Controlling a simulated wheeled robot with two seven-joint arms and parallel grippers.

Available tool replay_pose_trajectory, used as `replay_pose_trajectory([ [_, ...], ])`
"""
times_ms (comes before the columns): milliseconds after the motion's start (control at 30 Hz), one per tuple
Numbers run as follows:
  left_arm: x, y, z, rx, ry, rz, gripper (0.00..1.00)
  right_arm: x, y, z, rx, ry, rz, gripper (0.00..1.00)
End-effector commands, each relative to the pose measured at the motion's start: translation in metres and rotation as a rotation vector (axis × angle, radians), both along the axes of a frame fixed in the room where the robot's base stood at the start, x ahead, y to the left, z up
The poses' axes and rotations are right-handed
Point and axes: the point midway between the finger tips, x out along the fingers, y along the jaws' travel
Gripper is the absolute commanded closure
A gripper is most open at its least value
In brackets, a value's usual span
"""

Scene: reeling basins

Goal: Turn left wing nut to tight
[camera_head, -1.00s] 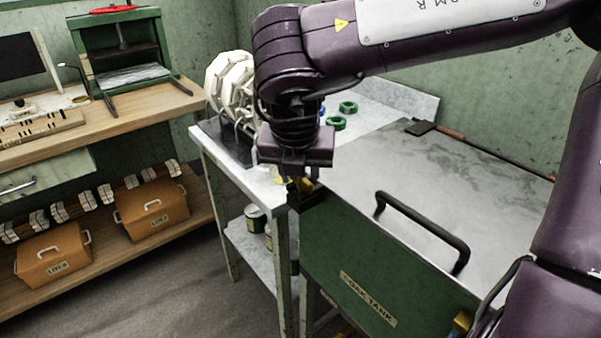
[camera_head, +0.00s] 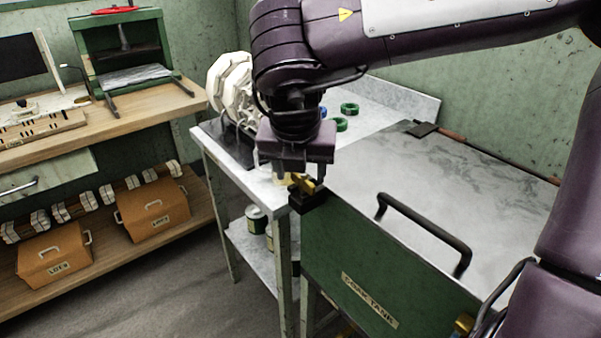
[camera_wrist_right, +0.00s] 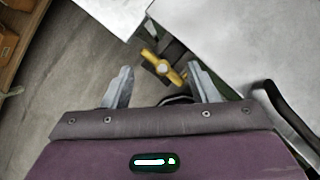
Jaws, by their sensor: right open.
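The left wing nut (camera_head: 306,184) is brass-yellow and sits on a dark block at the near left corner of the soak tank (camera_head: 345,262). It also shows in the right wrist view (camera_wrist_right: 163,67), its wings running diagonally from upper left to lower right. My right gripper (camera_head: 299,173) points down just above the nut. In the wrist view its two fingers (camera_wrist_right: 160,80) are spread, with the nut beyond and between their tips and nothing held. A second brass nut (camera_head: 463,324) is partly visible at the tank's right. My left gripper is out of view.
The tank's grey lid (camera_head: 450,190) has a black handle (camera_head: 425,228). A side table (camera_head: 262,190) left of the tank bears white reels (camera_head: 232,85) and green rings (camera_head: 348,108). A wooden shelf with orange boxes (camera_head: 155,208) stands further left.

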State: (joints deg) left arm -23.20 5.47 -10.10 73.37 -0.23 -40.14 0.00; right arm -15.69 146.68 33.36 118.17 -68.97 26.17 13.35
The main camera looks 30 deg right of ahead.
Motion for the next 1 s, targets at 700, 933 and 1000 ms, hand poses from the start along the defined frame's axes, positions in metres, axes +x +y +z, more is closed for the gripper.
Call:
replay_pose_trajectory([
  [700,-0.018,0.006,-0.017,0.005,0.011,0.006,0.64,-0.018,0.016,0.056,0.001,0.002,0.001,0.47],
  [933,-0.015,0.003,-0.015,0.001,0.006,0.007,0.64,-0.018,0.016,0.056,0.001,0.002,0.001,0.47],
  [1000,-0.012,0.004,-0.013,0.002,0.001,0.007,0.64,-0.018,0.017,0.056,0.0,0.001,0.001,0.47],
])
